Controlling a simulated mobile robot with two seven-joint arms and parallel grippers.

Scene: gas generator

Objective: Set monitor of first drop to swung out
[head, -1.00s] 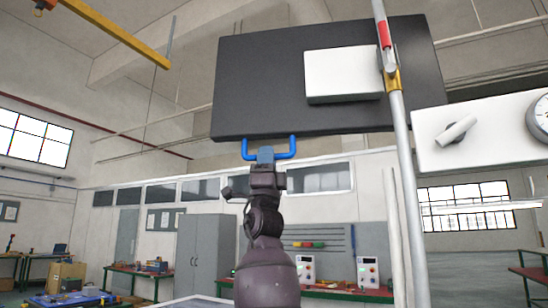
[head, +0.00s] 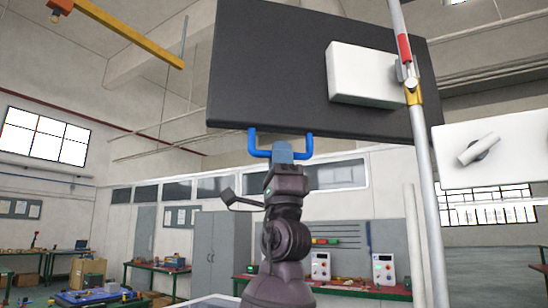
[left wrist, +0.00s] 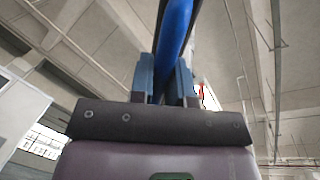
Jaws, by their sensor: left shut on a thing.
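The monitor (head: 275,75) is a large dark panel seen from behind in the head view, held on a pole (head: 423,150). A white box (head: 362,75) sits on its back. A blue U-shaped handle (head: 308,147) hangs from its lower edge. My left gripper (head: 282,152) is shut on the middle of this handle from below. The left wrist view also shows the blue handle (left wrist: 175,35) between the fingers (left wrist: 162,80). The monitor's screen side is hidden. My right gripper is in neither view.
A white panel with a grey knob (head: 478,150) is right of the pole. Workbenches (head: 335,286) and a grey cabinet (head: 216,252) stand well behind. A yellow beam (head: 130,32) hangs at upper left. The space around the monitor's left side looks clear.

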